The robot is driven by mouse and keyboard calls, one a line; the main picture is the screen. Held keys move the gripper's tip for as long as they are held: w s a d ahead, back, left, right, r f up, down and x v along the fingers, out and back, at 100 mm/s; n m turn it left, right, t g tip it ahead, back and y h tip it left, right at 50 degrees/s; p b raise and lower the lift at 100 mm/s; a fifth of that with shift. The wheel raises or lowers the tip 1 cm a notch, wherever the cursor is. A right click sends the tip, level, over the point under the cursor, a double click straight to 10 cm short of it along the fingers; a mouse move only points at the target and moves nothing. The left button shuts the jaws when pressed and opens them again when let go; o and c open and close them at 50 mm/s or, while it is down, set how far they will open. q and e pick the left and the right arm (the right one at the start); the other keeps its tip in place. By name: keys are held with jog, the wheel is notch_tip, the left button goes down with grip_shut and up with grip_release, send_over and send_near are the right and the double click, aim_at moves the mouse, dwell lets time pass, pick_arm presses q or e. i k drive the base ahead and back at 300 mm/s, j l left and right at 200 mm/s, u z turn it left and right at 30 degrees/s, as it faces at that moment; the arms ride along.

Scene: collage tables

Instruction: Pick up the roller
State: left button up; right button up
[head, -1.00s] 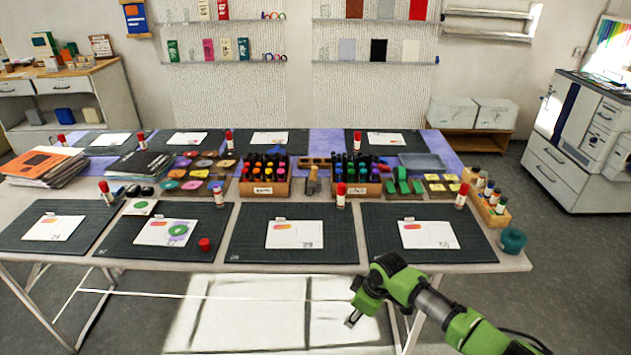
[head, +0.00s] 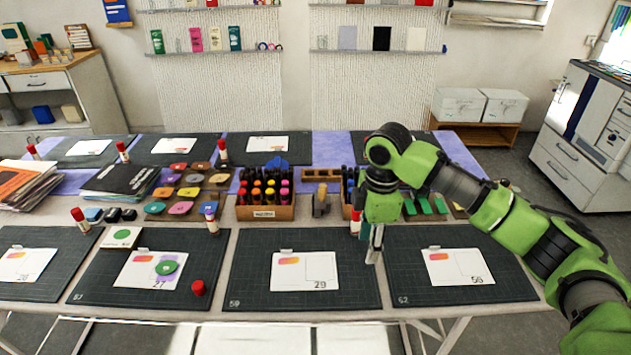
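What looks like the roller (head: 320,200), a small upright thing with a light brown handle, stands in the gap between the two marker boxes in the middle of the table. Its lower part is small and hard to make out. My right gripper (head: 374,256) points down near the right middle cutting mat, to the right of the roller and apart from it. No object shows between its fingers, and their gap is unclear. My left gripper is not in view.
A wooden marker box (head: 265,213) stands left of the roller. My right arm hides most of the other box. A glue stick (head: 355,222) stands beside my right gripper. Cutting mats (head: 250,290) with cards (head: 304,271) line the front edge. A red cap (head: 198,288) lies on one mat.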

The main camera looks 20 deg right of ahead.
aim_at(322, 202)
jog(key=i, duration=1.2)
